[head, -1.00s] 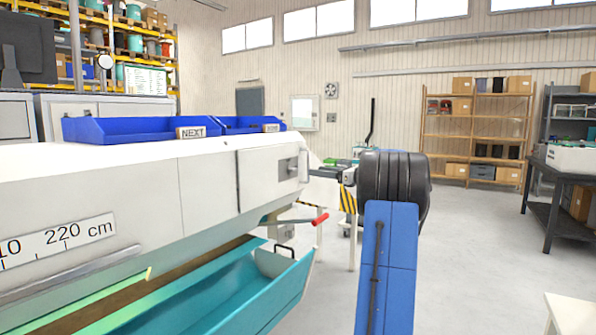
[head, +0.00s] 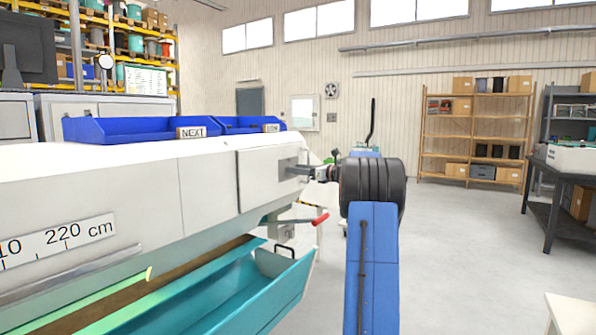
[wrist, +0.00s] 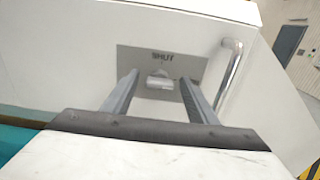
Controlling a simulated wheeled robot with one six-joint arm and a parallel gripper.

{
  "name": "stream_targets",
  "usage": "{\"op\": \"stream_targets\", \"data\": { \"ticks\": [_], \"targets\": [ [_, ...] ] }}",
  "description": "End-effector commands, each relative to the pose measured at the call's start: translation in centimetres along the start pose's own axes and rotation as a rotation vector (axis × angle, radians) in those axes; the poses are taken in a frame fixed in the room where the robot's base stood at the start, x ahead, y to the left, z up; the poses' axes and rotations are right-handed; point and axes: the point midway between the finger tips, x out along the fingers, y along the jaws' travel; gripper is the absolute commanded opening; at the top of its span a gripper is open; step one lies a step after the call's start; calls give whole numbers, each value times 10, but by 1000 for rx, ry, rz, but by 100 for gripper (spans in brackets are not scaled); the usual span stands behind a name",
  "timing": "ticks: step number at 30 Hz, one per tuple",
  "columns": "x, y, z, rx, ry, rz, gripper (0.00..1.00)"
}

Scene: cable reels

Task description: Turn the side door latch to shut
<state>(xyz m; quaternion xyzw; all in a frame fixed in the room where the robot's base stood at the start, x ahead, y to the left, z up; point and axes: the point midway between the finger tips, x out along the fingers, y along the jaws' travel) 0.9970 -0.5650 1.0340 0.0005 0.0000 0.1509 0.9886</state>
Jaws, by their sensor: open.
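The side door (wrist: 70,60) is a white panel with a grey metal plate (wrist: 190,62) on it. The plate has small lettering, partly legible as "SHUT", and a small pale latch (wrist: 159,82) below it. My gripper (wrist: 158,84) is open, with one finger on each side of the latch. I cannot tell whether either finger touches it. In the head view my gripper (head: 298,170) reaches the plate at the right end of the white machine (head: 150,190); the latch is hidden there.
A metal bar handle (wrist: 231,72) stands just right of the plate. A red-tipped lever (head: 320,219) sticks out below the door, above a teal trough (head: 240,295). Blue bins (head: 130,130) sit on the machine.

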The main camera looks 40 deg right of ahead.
Motion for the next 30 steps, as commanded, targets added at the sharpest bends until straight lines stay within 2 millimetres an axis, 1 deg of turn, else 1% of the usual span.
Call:
{"op": "stream_targets", "data": {
  "ticks": [2, 5, 6, 7, 8, 15, 20, 26, 30],
  "targets": [
    [0, 0, 0, 0, 0, 0, 53],
    [0, 0, 0, 0, 0, 0, 31],
    [0, 0, 0, 0, 0, 0, 22],
    [0, 0, 0, 0, 0, 0, 15],
    [0, 0, 0, 0, 0, 0, 11],
    [0, 0, 0, -12, 0, 0, 12],
    [0, 0, 0, -63, 0, 0, 12],
    [-1, 1, 0, -192, 0, 0, 12],
    [-1, 2, 0, -316, 0, 0, 12]
  ]
}}
